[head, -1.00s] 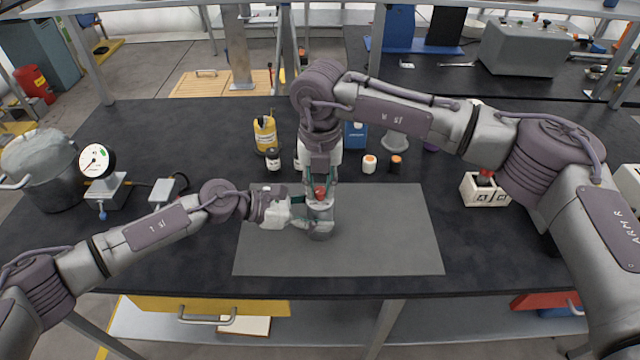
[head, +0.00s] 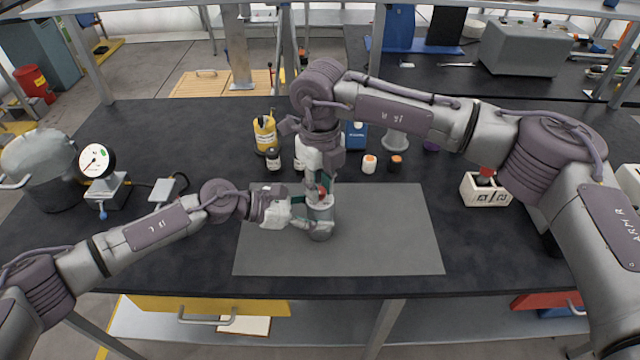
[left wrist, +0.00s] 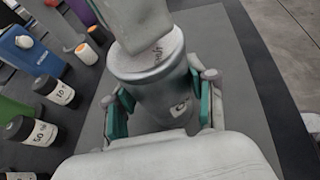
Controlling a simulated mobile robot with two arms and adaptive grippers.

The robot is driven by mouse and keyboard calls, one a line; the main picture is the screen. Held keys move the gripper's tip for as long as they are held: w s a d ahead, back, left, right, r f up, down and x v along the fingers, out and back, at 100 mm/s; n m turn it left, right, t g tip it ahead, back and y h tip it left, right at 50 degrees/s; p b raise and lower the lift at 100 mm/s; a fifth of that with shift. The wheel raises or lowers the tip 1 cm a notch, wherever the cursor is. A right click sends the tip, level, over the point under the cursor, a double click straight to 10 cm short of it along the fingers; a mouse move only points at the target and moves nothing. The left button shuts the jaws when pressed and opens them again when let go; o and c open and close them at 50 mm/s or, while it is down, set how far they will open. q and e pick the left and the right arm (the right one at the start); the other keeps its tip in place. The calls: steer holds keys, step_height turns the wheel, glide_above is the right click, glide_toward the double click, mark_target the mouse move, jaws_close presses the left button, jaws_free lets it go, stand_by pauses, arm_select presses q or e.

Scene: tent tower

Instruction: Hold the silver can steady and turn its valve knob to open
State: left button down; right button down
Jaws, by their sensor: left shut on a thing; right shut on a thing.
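The silver can (head: 321,226) stands upright on the grey mat (head: 390,240). My left gripper (head: 306,217) is shut around the can's body from the left; in the left wrist view its green-padded fingers press on both sides of the can (left wrist: 155,95). My right gripper (head: 319,190) points down from above and is shut on the red valve knob (head: 322,190) on top of the can. The knob is mostly hidden by the right fingers, and in the left wrist view the right gripper covers it.
Behind the mat stand a yellow bottle (head: 265,132), a small dark bottle (head: 273,158), a blue container (head: 355,135) and two small orange-topped jars. The mat's right half is clear.

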mark_target(321, 189)
steer(key=n, duration=0.5)
steer(key=shift+n, duration=2.5)
arm_select(q)
steer(key=shift+f, duration=0.1)
arm_select(e)
steer(key=c, duration=0.9)
jaws_free()
steer(key=shift+c, duration=0.2)
step_height(321, 189, up, 12)
